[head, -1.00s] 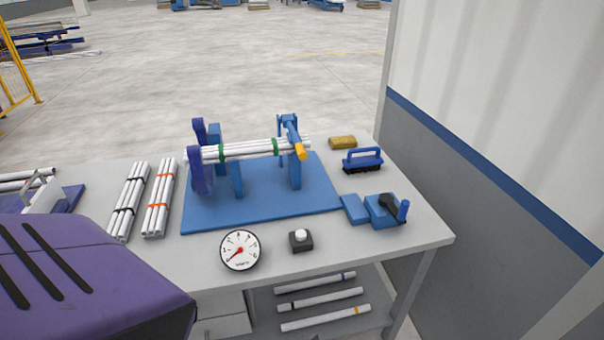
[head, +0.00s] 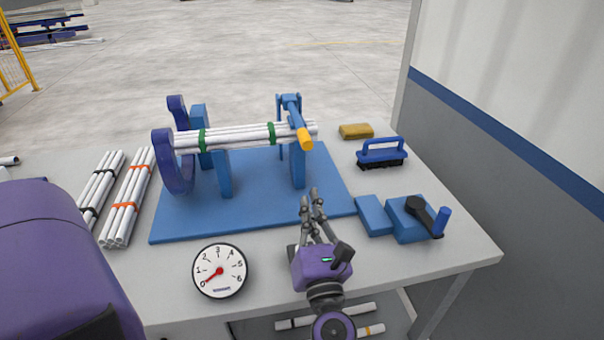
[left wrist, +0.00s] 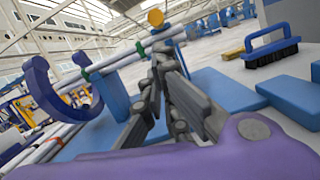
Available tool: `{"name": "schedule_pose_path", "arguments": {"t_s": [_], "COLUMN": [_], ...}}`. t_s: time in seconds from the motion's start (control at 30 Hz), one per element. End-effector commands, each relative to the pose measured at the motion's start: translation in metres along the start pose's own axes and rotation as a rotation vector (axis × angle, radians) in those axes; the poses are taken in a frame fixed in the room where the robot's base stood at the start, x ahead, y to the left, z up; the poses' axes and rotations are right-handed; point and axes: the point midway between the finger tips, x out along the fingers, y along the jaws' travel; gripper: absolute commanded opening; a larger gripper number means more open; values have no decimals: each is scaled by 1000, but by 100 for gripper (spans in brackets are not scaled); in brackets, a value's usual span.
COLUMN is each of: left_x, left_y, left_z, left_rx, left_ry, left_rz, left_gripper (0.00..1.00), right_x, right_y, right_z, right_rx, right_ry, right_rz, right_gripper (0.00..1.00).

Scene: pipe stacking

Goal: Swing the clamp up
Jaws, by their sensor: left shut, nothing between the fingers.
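The clamp (head: 296,114) is a blue arm with an orange-yellow grip (head: 305,139), lying down over the right part of a bundle of white pipes (head: 240,135). The pipes rest in a blue stand with green bands around them. My left gripper (head: 313,193) is shut and empty, in front of and below the clamp's grip, pointing toward the stand and apart from it. In the left wrist view its fingers (left wrist: 163,60) are together, and the round end of the grip (left wrist: 155,18) shows just above them. My right gripper is not in view.
A pressure gauge (head: 220,271) lies left of my left gripper. A blue block with a black-and-blue crank (head: 424,217) and a brush (head: 382,153) are on the right. Banded pipe bundles (head: 127,197) lie on the left. The blue mat (head: 252,222) has clear room in front.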

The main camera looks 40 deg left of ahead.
Motion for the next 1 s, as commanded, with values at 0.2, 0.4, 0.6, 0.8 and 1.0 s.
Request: {"name": "schedule_pose_path", "arguments": {"t_s": [0.2,0.4,0.6,0.8,1.0], "left_x": [23,61,89,100,100], "left_y": [0,0,-1,0,0], "left_z": [3,4,3,1,0], "left_rx": [0,2,2,4,4], "left_ry": [-4,-6,-4,-2,-1], "left_rz": [1,0,-2,-1,-1], "left_gripper": [0,0,0,0,0], "right_x": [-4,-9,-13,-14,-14], "right_y": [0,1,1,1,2], "right_z": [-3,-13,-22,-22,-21], "right_rx": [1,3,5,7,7], "right_ry": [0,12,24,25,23], "right_rz": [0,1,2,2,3], "right_gripper": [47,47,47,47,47]}}
